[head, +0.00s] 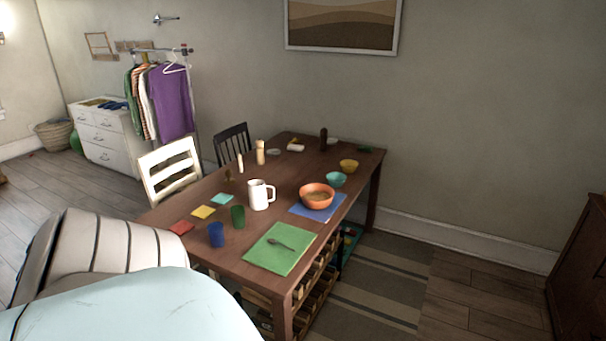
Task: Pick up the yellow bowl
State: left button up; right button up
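The yellow bowl (349,166) is small and sits upright on the brown wooden table (208,254), near its right edge toward the far end. A teal bowl (336,180) stands just in front of it, and a larger orange bowl (317,195) stands nearer on a blue mat. Neither of my grippers shows in the head view. Part of my own body fills the lower left, far from the yellow bowl.
A white mug (260,194), green cup (238,216) and blue cup (216,234) stand on the table. A green mat (270,258) holds a spoon. Chairs line the left side. The floor to the right of the table is clear, with a striped rug (385,290).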

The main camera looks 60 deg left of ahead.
aim_at(347, 162)
jog(key=u, duration=1.7)
